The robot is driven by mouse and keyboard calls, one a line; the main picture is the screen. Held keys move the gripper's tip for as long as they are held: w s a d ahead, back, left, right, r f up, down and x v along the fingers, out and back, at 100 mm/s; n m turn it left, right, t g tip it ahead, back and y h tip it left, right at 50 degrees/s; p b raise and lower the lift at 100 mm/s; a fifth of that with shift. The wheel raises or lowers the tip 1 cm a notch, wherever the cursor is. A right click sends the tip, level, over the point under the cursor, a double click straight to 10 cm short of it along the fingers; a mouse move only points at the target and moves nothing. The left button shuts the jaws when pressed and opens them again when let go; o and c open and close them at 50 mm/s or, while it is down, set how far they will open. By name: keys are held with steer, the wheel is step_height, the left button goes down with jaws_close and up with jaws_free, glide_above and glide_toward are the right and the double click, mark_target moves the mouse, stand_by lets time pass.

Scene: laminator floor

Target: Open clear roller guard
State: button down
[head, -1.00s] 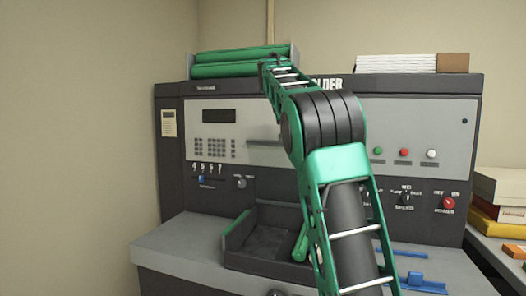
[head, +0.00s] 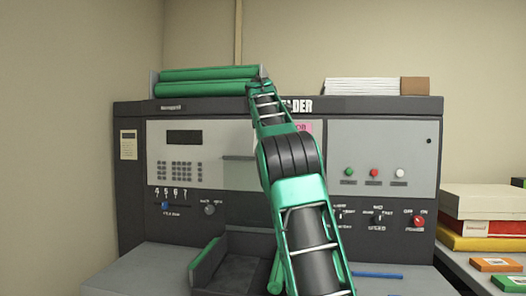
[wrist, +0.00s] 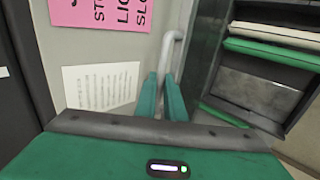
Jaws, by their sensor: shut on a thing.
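A pale grey bent handle bar (wrist: 172,50) stands upright in the wrist view. My gripper (wrist: 162,88) has its two green fingers close together on the lower part of this bar. In the head view the arm reaches up to the right end of the green rollers (head: 208,82) on top of the machine, and the fingers cannot be made out there. Rollers (wrist: 272,48) also show in the wrist view, at the upper right, above a dull grey panel (wrist: 250,88). I cannot clearly make out the clear guard or its angle.
The machine's control face (head: 200,150) has a keypad, knobs and buttons. A paper stack (head: 362,86) lies on its top at right. A pink sign (wrist: 103,12) and a white notice (wrist: 101,86) are left of the handle. Boxes (head: 487,205) stand at the far right.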

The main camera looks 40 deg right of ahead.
steer(key=shift+s+d+f, duration=0.1)
steer(key=shift+d+f, duration=0.1)
steer(key=shift+f, duration=0.4)
steer(key=c, duration=1.8)
jaws_free()
steer(key=shift+a, duration=0.15)
steer(key=shift+c, duration=0.2)
steer(key=shift+a, duration=0.1)
steer(key=v, duration=1.1)
steer(key=shift+w+r, duration=0.25)
steer(key=shift+r, duration=0.3)
